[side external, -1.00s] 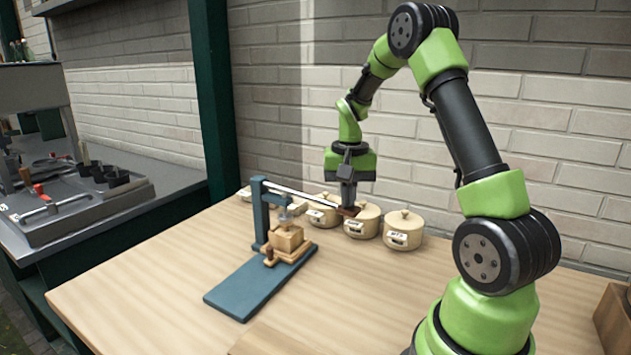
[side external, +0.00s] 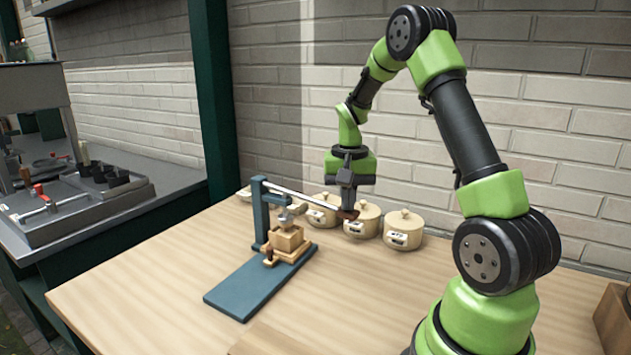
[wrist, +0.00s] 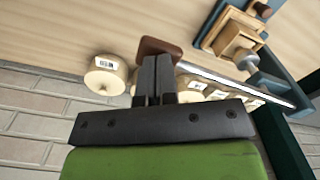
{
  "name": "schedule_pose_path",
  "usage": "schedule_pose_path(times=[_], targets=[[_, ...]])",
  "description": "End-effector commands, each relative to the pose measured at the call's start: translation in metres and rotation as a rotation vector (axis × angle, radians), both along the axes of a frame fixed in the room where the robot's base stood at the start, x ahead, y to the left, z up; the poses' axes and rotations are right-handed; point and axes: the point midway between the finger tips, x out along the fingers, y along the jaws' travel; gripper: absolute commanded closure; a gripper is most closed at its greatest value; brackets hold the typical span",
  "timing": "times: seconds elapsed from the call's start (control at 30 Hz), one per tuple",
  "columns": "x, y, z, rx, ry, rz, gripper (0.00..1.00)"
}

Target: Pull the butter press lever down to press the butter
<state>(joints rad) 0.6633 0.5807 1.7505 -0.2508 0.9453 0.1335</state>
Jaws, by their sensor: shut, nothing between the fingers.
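The butter press has a blue base board (side external: 262,282) and a blue upright post (side external: 261,215) on the table. Its metal lever (side external: 300,195) slopes down to the right from the post top and ends in a red-brown handle (side external: 347,214). A grey plunger (side external: 285,217) hangs from the lever over a wooden box (side external: 286,240). Butter inside cannot be made out. My gripper (side external: 348,207) is shut and empty, pointing down with its fingertips at the handle. In the wrist view, the shut fingers (wrist: 156,62) overlap the handle (wrist: 160,46); exact contact is hard to see.
Several lidded cream pots (side external: 403,230) stand in a row behind the lever, close to my gripper, with a brick wall (side external: 470,130) behind them. The table front (side external: 180,290) is clear. A wooden box (side external: 613,318) sits at the right edge.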

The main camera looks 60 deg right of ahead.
Motion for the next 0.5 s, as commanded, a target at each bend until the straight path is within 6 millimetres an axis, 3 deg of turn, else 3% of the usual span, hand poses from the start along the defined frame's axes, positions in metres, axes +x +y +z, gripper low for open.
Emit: schedule_pose_path(times=[0.5], targets=[[-0.0006,0.0006,-0.0057,0.004,0.003,0.0,1.0]])
